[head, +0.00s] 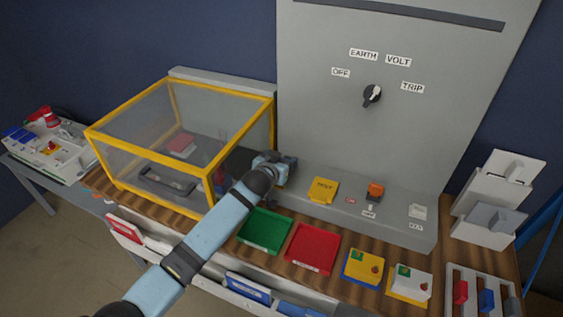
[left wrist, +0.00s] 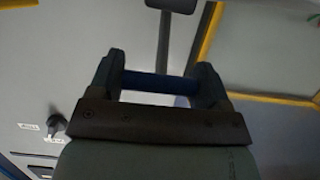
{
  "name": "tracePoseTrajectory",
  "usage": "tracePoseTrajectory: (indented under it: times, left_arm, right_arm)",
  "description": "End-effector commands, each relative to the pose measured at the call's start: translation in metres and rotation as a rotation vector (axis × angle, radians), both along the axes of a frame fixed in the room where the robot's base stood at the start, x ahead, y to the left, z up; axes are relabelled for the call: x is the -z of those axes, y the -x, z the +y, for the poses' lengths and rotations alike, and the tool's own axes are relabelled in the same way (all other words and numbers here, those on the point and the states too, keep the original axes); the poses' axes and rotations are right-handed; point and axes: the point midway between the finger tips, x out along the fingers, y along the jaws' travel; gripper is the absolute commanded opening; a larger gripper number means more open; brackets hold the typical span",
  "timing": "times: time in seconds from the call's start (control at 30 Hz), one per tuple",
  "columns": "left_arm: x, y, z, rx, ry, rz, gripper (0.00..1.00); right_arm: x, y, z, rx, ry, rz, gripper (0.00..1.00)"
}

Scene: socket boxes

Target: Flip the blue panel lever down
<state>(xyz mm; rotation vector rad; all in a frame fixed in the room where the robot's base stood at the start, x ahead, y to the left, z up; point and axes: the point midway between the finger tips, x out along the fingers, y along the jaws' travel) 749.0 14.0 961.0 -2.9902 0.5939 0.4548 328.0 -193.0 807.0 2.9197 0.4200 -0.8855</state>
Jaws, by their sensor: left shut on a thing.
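My left gripper (head: 288,168) is at the left end of the grey panel (head: 370,110), beside the yellow-framed clear case. In the left wrist view its two fingers (left wrist: 160,82) are on either side of a dark blue bar (left wrist: 155,86), which looks like the blue panel lever's handle. The gripper is shut on it. In the head view the gripper and wrist cover that spot, so the lever's angle cannot be told. My right gripper is not in view.
The yellow-framed case (head: 150,145) stands close left of my left arm. A green tray (head: 264,232) and a red tray (head: 313,248) lie in front. A yellow TEST block (head: 323,189) and an orange switch (head: 375,191) are to the right. Red, blue and grey pieces (head: 487,300) stand at lower right.

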Motion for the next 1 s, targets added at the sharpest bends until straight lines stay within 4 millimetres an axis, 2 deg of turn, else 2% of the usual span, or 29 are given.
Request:
tracePoseTrajectory:
  times: [0.47, 0.5, 0.57, 0.6, 0.87, 1.0]
  left_arm:
    - [0.000, 0.000, 0.000, 0.000, 0.005, -0.013, 0.29]
    - [0.000, 0.000, 0.000, 0.000, 0.005, -0.012, 0.80]
    - [0.000, 0.000, 0.000, 0.000, 0.005, -0.012, 0.94]
    - [0.000, 0.000, 0.000, 0.000, 0.005, -0.012, 0.97]
    - [0.000, 0.001, 0.001, 0.000, 0.005, -0.011, 0.97]
    - [-0.002, 0.010, 0.004, 0.000, 0.005, -0.010, 0.97]
  right_arm:
    - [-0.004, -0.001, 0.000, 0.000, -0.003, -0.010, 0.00]
    - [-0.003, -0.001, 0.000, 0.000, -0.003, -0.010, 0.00]
    - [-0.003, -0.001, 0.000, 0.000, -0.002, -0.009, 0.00]
    - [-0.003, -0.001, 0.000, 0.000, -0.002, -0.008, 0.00]
    - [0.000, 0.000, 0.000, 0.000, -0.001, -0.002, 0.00]
    - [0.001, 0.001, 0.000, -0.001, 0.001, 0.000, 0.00]
